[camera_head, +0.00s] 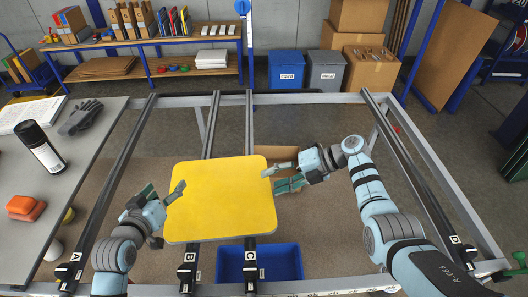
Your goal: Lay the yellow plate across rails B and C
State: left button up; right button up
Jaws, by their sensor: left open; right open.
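The yellow plate (222,202) lies over rail B (212,128) and rail C (249,128), covering the middle of both. It looks flat and is turned slightly. Whether its underside touches both rails is hidden. My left gripper (162,192) is open at the plate's left edge, one finger overlapping that edge in the picture. My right gripper (281,178) is open just off the plate's upper right edge. Neither gripper visibly clamps the plate.
Rail A (120,165) runs on the left and rail D (415,165) on the right. A blue bin (285,262) sits below the plate's near edge. A grey side table (85,150) holds a black bottle (40,145), gloves (80,117) and orange items (25,207).

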jog(key=shift+s+a+r, duration=0.1)
jog(key=shift+s+r, duration=0.1)
jog(key=shift+s, duration=0.1)
jog(key=shift+o, duration=0.6)
jog(key=shift+w+f, duration=0.15)
jog(key=shift+w, duration=0.05)
jog(key=o, duration=0.6)
pick_arm(q)
jog(key=v, duration=0.9)
jog(key=shift+s, duration=0.2)
pick_arm(e)
jog(key=shift+o, duration=0.4)
pick_arm(q)
jog(key=shift+r, duration=0.15)
pick_arm(e)
jog(key=shift+s, duration=0.1)
jog(key=v, duration=1.2)
